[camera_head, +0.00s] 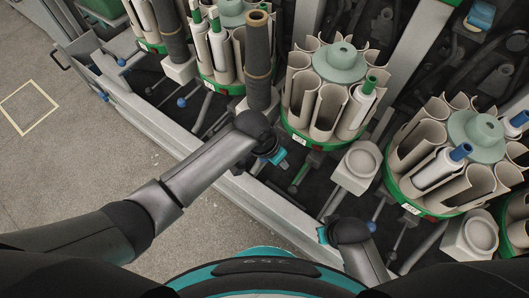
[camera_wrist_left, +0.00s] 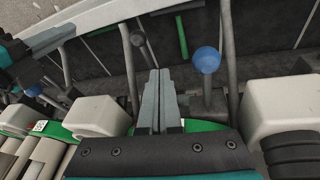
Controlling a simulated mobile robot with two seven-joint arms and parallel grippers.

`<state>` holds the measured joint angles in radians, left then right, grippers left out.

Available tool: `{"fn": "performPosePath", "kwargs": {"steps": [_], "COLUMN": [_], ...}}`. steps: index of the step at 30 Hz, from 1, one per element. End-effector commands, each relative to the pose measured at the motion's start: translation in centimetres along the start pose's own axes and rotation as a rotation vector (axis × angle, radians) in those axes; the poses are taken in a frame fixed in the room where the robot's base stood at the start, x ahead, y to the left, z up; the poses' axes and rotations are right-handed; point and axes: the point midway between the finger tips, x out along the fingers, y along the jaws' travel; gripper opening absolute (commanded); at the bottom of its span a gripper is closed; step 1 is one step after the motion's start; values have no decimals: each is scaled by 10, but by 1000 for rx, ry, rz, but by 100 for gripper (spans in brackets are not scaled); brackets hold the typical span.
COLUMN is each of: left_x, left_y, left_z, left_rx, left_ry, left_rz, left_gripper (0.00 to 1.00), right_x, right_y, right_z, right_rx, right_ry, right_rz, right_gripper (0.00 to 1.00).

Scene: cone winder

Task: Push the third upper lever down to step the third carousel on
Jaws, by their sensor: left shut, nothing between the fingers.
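My left gripper (camera_head: 276,158) is shut and empty, low in front of the carousel (camera_head: 340,63) with the green base ring in the upper middle. In the left wrist view its closed fingers (camera_wrist_left: 158,75) point between levers. A lever with a blue ball knob (camera_wrist_left: 207,60) stands just right of the fingertips, apart from them. A green lever (camera_head: 304,171) shows right of the gripper in the head view. I cannot tell which is the third upper lever. My right gripper (camera_head: 322,235) is partly visible; its fingers are unclear.
More carousels stand on both sides, one at right (camera_head: 478,137). A dark spindle (camera_head: 259,60) rises behind my left wrist. A pale square block (camera_head: 357,166) sits right of the green lever. The grey frame rail (camera_head: 150,128) runs along the front; the floor left is clear.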

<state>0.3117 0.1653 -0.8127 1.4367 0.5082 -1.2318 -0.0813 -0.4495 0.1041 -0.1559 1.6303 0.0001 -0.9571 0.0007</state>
Motion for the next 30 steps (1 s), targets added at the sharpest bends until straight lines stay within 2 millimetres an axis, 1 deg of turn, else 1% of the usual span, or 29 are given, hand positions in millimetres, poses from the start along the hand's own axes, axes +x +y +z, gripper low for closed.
{"fn": "performPosePath", "kwargs": {"steps": [2, 7, 14, 19, 24, 30], "left_x": [7, 22, 45, 60, 73, 87], "left_y": [-2, -13, -31, -41, -48, -52], "left_z": [11, 38, 73, 102, 132, 170], "left_rx": [-48, -148, -242, -297, -344, -392], "left_ry": [11, 29, 30, 22, 13, -3], "left_rz": [-5, -36, -82, -115, -146, -179], "left_gripper": [0, 0, 0, 0, 0, 0], "right_x": [-1, -2, -4, -6, -7, -8], "right_y": [0, 0, 0, 0, 0, 0], "right_z": [0, 0, -1, -1, -2, -2], "right_rx": [0, 0, 0, 0, 0, 0], "right_ry": [0, 0, 0, 0, 0, 0], "right_rz": [0, 0, 0, 0, 0, 0], "right_gripper": [0, 0, 0, 0, 0, 0]}}
